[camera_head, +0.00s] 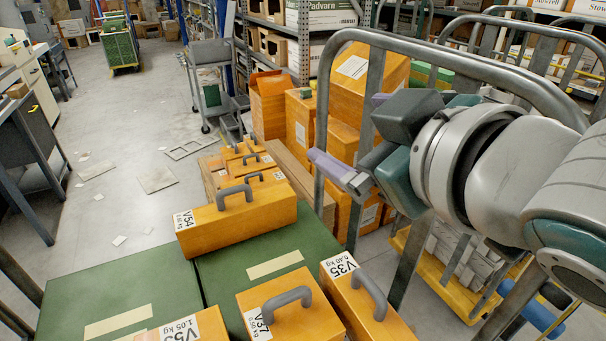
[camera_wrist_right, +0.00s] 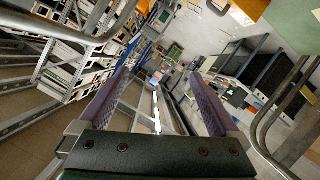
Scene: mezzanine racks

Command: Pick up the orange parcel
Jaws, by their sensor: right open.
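Several orange parcels with grey handles and white labels stand on green surfaces in the head view. The one marked V54 (camera_head: 240,220) lies across the middle. The ones marked V37 (camera_head: 300,322), V35 (camera_head: 360,300) and V53 (camera_head: 190,328) are nearer, at the bottom edge, and cut off. My right gripper (camera_head: 338,172) is beside the grey rail frame, above and to the right of V54 and apart from it. In the right wrist view its two purple fingers (camera_wrist_right: 158,76) are wide apart with nothing held between them. My left gripper is not in view.
A grey tubular rail frame (camera_head: 440,50) stands close by my right arm. Larger orange boxes (camera_head: 340,140) are stacked behind it. A grey trolley (camera_head: 212,80) stands farther back. The floor at left (camera_head: 110,160) is mostly clear, with scattered papers.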

